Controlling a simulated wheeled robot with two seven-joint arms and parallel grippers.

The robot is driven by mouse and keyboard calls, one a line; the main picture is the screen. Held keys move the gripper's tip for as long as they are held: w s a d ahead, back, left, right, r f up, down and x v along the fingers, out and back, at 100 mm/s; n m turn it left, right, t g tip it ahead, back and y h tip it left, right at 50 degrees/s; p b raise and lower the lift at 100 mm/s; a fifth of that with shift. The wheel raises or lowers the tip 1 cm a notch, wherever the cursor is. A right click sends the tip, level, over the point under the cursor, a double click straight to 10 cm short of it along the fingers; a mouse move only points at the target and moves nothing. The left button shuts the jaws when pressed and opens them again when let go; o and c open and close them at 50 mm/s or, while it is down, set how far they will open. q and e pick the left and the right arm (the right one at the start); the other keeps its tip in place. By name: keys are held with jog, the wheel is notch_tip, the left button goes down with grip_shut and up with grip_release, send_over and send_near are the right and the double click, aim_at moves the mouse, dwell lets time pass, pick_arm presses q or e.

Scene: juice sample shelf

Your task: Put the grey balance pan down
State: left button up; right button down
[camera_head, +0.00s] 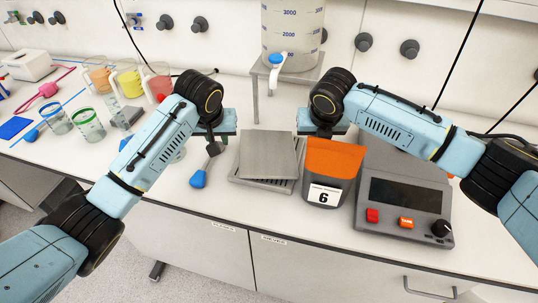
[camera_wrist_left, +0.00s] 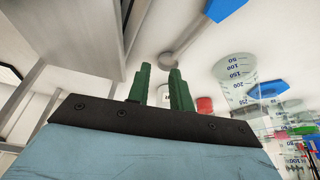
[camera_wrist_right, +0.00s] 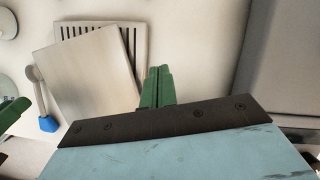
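The grey balance pan (camera_head: 270,153) is a flat square plate. It lies skewed on a slatted grey tray (camera_head: 262,184) in the head view, and it also shows in the right wrist view (camera_wrist_right: 88,75). No gripper holds it. My left gripper (camera_head: 213,142) is left of the pan, by a blue-handled spoon (camera_head: 198,178); its green fingers stand apart in the left wrist view (camera_wrist_left: 160,90), with nothing seen between them. My right gripper (camera_wrist_right: 156,86) is right of the pan with its green fingers together and empty. In the head view its fingertips are hidden.
An orange-topped grey bin (camera_head: 333,163) marked 6 stands right of the tray. The grey balance body (camera_head: 405,195) with its display is farther right. Glasses and juice jugs (camera_head: 127,80) crowd the left. A large measuring container (camera_head: 292,30) stands behind.

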jog(key=c, duration=1.7)
grip_release()
pick_arm(q)
jog(key=shift+r, duration=0.15)
jog(key=v, duration=1.1)
jog(key=shift+s+r, duration=0.25)
jog(key=shift+r, duration=0.05)
pick_arm(e)
jog(key=v, duration=1.2)
